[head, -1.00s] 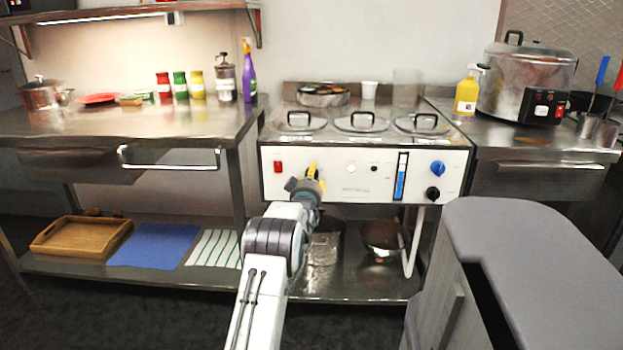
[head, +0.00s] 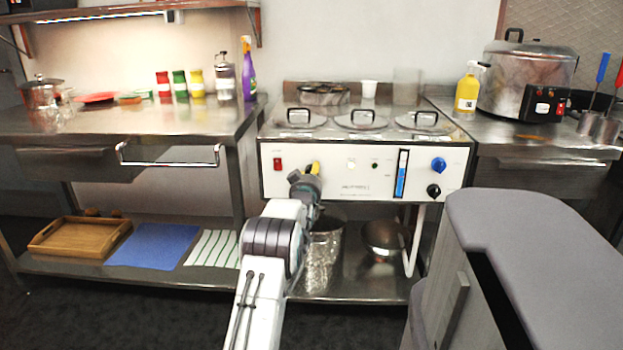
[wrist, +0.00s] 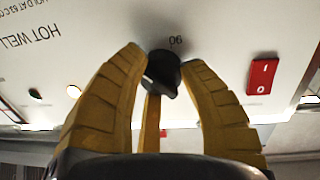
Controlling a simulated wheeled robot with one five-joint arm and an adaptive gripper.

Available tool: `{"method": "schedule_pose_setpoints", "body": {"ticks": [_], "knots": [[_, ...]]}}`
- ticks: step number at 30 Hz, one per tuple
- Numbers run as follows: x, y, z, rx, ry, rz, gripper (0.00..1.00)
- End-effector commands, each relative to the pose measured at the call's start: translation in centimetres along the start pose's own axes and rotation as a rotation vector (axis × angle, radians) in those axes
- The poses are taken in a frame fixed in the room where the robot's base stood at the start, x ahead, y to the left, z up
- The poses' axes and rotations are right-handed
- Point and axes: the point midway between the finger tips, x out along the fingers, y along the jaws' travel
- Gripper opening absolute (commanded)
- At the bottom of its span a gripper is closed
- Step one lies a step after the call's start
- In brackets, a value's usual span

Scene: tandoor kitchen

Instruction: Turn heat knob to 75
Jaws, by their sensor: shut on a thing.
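The steel-and-white cooking unit (head: 330,195) stands ahead with its control panel facing me. My gripper (head: 314,168) is at the left part of this panel, right of the red switch (head: 278,164). In the wrist view, my gripper's yellow fingers (wrist: 172,95) are on both sides of a black knob (wrist: 162,72), shut on it. A printed number sits just above this knob in the picture, and its reading is doubtful. The red switch also shows at the right of the wrist view (wrist: 263,74). In the head view my gripper hides the knob.
A blue knob (head: 438,165) and another black knob (head: 433,191) are at the panel's right, beside a blue gauge (head: 402,175). A grey cabinet (head: 535,240) stands close at the right. A lower shelf (head: 345,290) runs under the unit.

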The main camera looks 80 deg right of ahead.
Motion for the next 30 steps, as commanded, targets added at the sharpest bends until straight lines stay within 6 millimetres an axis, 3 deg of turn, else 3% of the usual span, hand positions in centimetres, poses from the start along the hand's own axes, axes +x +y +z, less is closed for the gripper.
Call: {"method": "schedule_pose_setpoints", "body": {"ticks": [8,9,17,30], "knots": [[0.01,-0.14,0.17,0.002,-0.005,-0.002,0.06],[0.01,-0.14,0.17,0.002,-0.004,-0.002,0.42],[0.0,-0.09,0.07,0.002,-0.002,-0.001,0.65],[-0.51,-0.04,-0.04,0.001,-0.001,-0.001,0.65]]}}
